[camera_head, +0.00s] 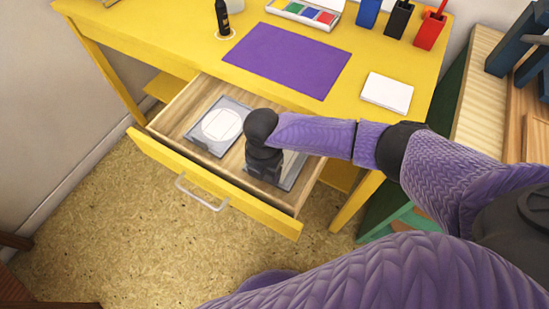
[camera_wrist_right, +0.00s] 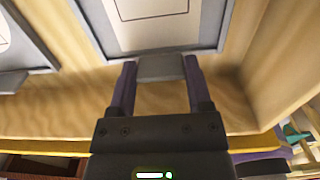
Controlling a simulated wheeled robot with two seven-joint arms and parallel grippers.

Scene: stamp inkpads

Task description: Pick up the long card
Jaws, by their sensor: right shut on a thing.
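Two grey-framed cards lie side by side in the open drawer. The right card (camera_head: 293,170) is mostly hidden by my right arm in the head view. In the right wrist view this card (camera_wrist_right: 152,14) has a white face with a thin rectangular outline and a grey tab. My right gripper (camera_wrist_right: 160,68) is shut on that tab. In the head view the gripper (camera_head: 263,180) points down into the drawer. The left card (camera_head: 221,124) has a white round shape and shows partly in the wrist view (camera_wrist_right: 15,45). My left gripper is out of view.
The drawer front (camera_head: 205,184) with its metal handle (camera_head: 202,196) sticks out from the yellow desk (camera_head: 213,55). On the desk are a purple mat (camera_head: 287,60), a white pad (camera_head: 387,93), a paint tray (camera_head: 305,12), a black bottle (camera_head: 222,17) and several coloured cups.

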